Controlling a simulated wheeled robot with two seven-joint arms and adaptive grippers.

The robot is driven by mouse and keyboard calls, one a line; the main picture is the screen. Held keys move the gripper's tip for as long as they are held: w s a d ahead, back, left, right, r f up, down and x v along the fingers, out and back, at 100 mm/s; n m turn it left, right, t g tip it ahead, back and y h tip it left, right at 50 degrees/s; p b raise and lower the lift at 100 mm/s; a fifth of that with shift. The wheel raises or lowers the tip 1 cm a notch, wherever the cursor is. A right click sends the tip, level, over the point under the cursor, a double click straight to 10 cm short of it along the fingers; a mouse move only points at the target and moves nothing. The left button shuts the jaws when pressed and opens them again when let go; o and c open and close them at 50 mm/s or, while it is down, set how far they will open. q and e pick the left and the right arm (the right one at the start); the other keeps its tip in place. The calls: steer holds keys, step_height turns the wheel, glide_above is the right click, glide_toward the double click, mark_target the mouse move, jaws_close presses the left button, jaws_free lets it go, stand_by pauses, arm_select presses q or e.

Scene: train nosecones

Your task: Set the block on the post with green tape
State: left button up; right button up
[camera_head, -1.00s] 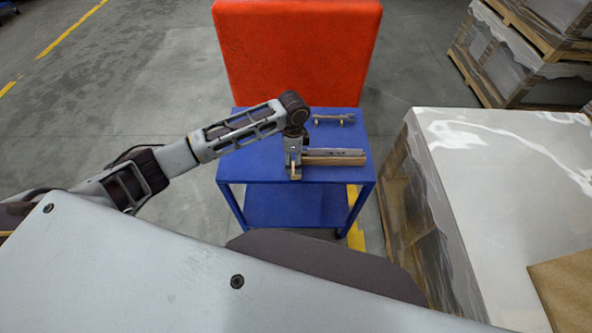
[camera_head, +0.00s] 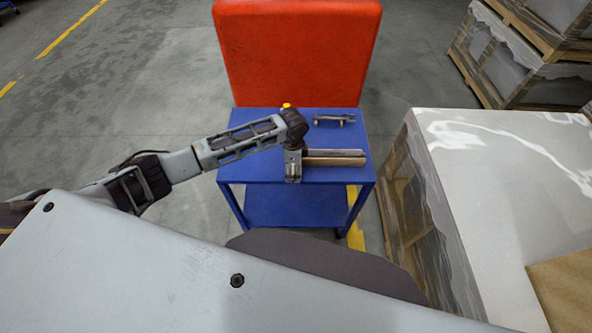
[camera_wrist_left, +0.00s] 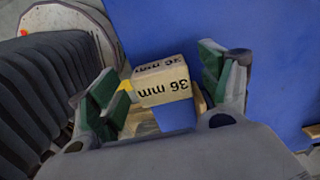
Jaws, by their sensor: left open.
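The block (camera_wrist_left: 160,82) is pale and has "36 mm" printed on two faces. In the left wrist view it is between the two green-padded fingers of my left gripper (camera_wrist_left: 158,82), which is open. A gap shows between the block and the right finger; contact on the left side is unclear. In the head view my left gripper (camera_head: 293,168) is over the blue cart's top, and the block cannot be made out there. I cannot make out a post with green tape in either view.
The blue cart (camera_head: 242,167) has an orange back panel (camera_head: 297,50). A long grey-and-tan piece (camera_head: 335,157) lies right of the gripper, with a wrench-like item (camera_head: 335,119) behind it. A yellow bit (camera_head: 286,105) shows behind my wrist. A wrapped pallet (camera_head: 500,180) stands right.

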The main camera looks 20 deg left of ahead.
mark_target(293, 168)
arm_select(q)
steer(key=shift+f, duration=0.55)
steer(key=c, duration=1.1)
steer(key=shift+r, duration=0.15)
steer(key=shift+c, duration=0.2)
steer(key=shift+r, duration=4.9)
